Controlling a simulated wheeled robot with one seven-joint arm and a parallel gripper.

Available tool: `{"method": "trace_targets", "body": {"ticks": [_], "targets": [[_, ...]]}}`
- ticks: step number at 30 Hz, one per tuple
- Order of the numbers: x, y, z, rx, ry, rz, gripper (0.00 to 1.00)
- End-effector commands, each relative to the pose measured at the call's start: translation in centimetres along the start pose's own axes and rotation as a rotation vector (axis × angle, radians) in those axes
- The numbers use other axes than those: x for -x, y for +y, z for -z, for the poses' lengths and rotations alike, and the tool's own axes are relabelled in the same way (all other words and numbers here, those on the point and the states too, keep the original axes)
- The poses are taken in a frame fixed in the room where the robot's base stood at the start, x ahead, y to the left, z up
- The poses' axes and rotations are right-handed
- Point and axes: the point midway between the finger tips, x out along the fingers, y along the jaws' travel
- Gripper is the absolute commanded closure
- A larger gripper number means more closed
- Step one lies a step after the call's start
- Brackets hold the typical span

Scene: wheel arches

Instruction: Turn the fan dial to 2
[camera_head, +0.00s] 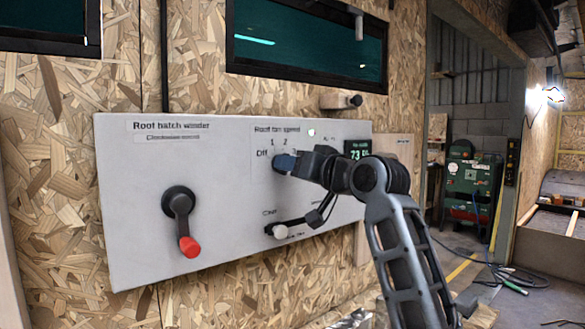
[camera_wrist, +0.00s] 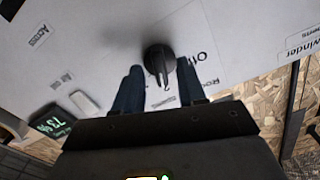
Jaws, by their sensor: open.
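The fan dial (camera_wrist: 158,58) is a round black knob with a raised ridge on the white panel (camera_head: 140,220). In the head view my gripper (camera_head: 285,163) covers it, below the "Roof fan speed" label with Off, 1, 2 and 3 around it. In the wrist view my gripper (camera_wrist: 160,68) is open, with one dark blue finger on each side of the dial. The right finger is close to the knob; I cannot tell if it touches. The ridge points down in that view, near the printed 2; its exact setting is unclear.
A crank with a red handle (camera_head: 190,246) is left on the panel. A slider with a white knob (camera_head: 281,231) sits just below my gripper. A lit display (camera_head: 358,150) is at right. Windows lie above the panel, and a doorway opens at right.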

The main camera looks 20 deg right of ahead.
Motion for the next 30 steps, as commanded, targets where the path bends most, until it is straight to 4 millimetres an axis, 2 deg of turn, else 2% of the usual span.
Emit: {"method": "trace_targets", "body": {"ticks": [9, 14, 30], "targets": [[5.0, 0.1, -0.2, 0.001, 0.001, -0.001, 0.6], [6.7, 0.1, -0.2, 0.0, 0.0, -0.001, 0.6], [7.2, 0.1, -0.1, 0.0, -0.001, -0.001, 0.6]]}}
